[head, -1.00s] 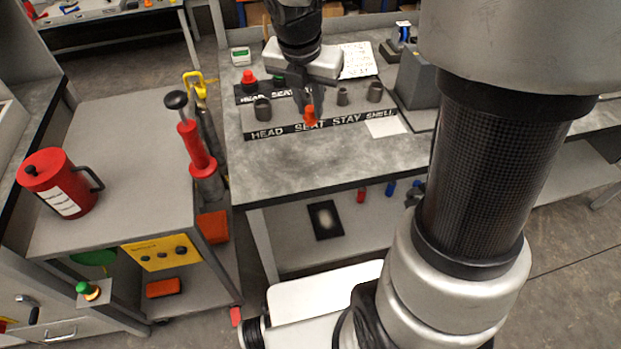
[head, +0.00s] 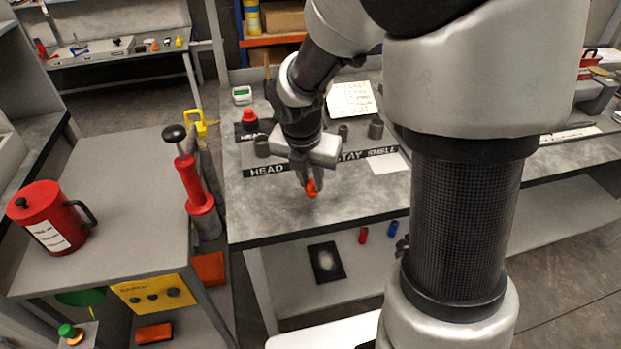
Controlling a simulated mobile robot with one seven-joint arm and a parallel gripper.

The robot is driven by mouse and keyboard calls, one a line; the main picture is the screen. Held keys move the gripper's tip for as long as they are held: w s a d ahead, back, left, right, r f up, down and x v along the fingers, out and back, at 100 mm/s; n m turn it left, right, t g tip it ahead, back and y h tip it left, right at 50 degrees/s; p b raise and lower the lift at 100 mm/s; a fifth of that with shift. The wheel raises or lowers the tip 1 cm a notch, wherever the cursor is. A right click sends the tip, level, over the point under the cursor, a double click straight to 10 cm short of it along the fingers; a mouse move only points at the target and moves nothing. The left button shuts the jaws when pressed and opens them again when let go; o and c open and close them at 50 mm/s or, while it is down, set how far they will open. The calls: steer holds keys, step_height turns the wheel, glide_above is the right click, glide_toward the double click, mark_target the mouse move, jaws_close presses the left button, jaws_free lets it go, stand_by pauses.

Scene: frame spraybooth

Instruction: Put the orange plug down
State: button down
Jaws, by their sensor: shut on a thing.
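The orange plug (head: 310,188) is in my gripper (head: 308,180), whose fingers are shut on it. In the head view the gripper points down over the front part of the grey workbench (head: 270,218), in front of the labelled board (head: 370,154). I cannot tell whether the plug touches the bench top or hangs just above it. The gripper and arm hide the middle of the board and part of its lettering; HEAD, part of STAY and SHELL show.
A red plug (head: 249,117) and grey sockets (head: 376,128) stand on and around the board. A white card (head: 390,164) lies to the right. Bare bench lies left and right of the plug. A red-handled pump (head: 195,185) stands beside the bench's left edge.

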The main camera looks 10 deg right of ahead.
steer(key=shift+f, duration=0.1)
steer(key=c, duration=1.6)
jaws_free()
steer(key=p+v, duration=0.3)
steer(key=v, duration=0.9)
steer(key=s+r+m+t, duration=0.1)
steer(key=s+r+m, duration=0.1)
steer(key=s+m, duration=0.3)
steer(key=s+d+r+m+t+y, duration=0.1)
steer(key=s+r+m, duration=0.2)
steer(key=m, duration=1.1)
steer(key=s+d+r+m+t, duration=0.1)
steer(key=s+r+m, duration=0.2)
steer(key=s+m, duration=0.4)
steer(key=shift+s+m+y, duration=0.15)
steer(key=shift+s+m, duration=0.05)
steer(key=shift+m, duration=0.6)
steer(key=shift+s+m+y, duration=0.15)
steer(key=shift+s+m, duration=0.05)
steer(key=shift+m, duration=0.6)
